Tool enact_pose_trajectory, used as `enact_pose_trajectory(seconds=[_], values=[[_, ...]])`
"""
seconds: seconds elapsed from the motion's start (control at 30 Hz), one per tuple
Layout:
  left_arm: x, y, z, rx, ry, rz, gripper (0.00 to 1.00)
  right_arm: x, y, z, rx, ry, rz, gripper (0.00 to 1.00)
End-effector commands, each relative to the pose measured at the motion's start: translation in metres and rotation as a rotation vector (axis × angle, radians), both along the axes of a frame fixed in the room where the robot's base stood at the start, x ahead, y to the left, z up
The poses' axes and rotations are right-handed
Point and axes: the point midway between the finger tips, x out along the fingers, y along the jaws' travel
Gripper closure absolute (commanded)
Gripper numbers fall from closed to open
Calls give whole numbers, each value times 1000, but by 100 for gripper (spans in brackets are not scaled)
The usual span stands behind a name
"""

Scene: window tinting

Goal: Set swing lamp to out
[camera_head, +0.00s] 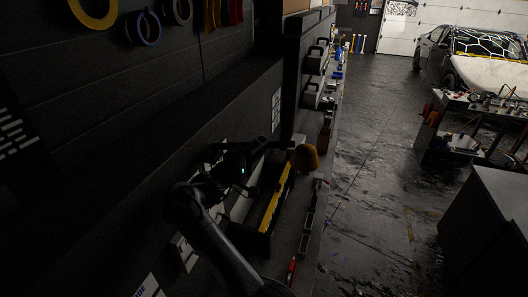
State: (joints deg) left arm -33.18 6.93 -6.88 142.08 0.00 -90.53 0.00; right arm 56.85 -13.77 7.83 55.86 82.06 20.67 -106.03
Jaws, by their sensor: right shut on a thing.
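The swing lamp (306,158) shows as an orange-yellow rounded shade above the bench, right of the dark wall panel. My right arm comes up from the bottom and bends toward it. My right gripper (282,147) is at the lamp's left side, shut on a dark part of it. The fingertips are dark against a dark background, so the exact grip point is hard to see. The rest of the lamp's arm and its mount are hidden or too dark to make out. My left gripper is not in view.
Tools and small boxes line the bench toward the back. Tape rolls (144,28) hang on the left wall. The floor (375,180) to the right is open, with a cart (470,148) and a car beyond.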

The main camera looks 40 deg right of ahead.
Motion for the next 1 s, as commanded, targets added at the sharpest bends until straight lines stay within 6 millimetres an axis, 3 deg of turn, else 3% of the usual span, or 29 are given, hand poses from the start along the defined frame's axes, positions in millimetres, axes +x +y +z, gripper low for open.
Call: enact_pose_trajectory(seconds=[0.47,0.5,0.6,1.0], values=[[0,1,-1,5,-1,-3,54,1,0,-1,3,1,-6,100],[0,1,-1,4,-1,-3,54,1,0,-1,3,1,-6,68],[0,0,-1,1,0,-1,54,1,0,-1,2,1,-6,53],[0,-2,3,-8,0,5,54,1,1,3,2,1,-5,52]])
